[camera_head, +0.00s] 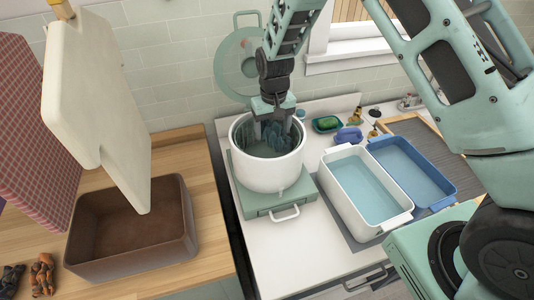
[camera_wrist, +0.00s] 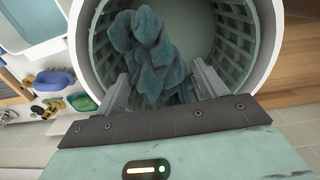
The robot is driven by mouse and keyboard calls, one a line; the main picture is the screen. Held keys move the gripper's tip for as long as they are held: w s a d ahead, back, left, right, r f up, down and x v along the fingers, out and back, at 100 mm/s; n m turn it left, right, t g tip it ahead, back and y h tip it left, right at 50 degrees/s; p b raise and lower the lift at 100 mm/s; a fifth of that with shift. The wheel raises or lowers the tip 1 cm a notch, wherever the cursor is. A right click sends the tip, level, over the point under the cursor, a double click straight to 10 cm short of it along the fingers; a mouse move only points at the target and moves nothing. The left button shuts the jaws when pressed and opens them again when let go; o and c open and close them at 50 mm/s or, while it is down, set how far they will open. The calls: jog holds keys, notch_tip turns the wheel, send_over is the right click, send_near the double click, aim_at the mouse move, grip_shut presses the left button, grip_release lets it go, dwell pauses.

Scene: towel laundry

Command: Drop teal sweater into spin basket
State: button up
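The spin basket is a white round tub (camera_head: 268,173) with a teal slotted inside, standing on a teal base. In the wrist view the basket's white rim (camera_wrist: 88,62) and slotted wall surround the sweater. The teal sweater (camera_head: 278,138) is a crumpled bundle inside the basket; it also shows in the wrist view (camera_wrist: 148,50). My gripper (camera_head: 272,138) points down into the basket's mouth. In the wrist view my gripper (camera_wrist: 162,80) has its fingers wide apart, with the sweater's lower part between and beyond them. Whether the fingers touch it is unclear.
A white basin (camera_head: 331,189) and a blue basin (camera_head: 440,204), both with water, stand right of the basket. A brown box (camera_head: 186,240) and a cream board (camera_head: 85,95) are at left. A round teal lid (camera_head: 228,62) leans on the wall behind.

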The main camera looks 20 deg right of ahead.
jog(key=shift+o, duration=0.9)
notch_tip(320, 180, up, 18)
jog(key=b, duration=0.6)
jog(key=shift+f, duration=0.25)
jog(key=s+a+f+n+y+b, duration=0.1)
jog(key=s+a+f+n+b, duration=0.2)
jog(key=s, duration=0.5)
jog(key=s+a+f+b, duration=0.3)
jog(key=s+a+f, duration=0.15)
jog(key=s, duration=0.45)
jog(key=s+f+n+b, duration=0.2)
jog(key=s+f, duration=0.2)
jog(key=s, duration=0.4)
jog(key=s+d+f+n+b, duration=0.1)
jog(key=s+f+n+b, duration=0.1)
jog(key=s, duration=0.6)
jog(key=shift+s+d+f, duration=0.15)
jog(key=shift+s+f, duration=0.2)
jog(key=shift+f, duration=0.55)
jog(key=shift+r, duration=0.1)
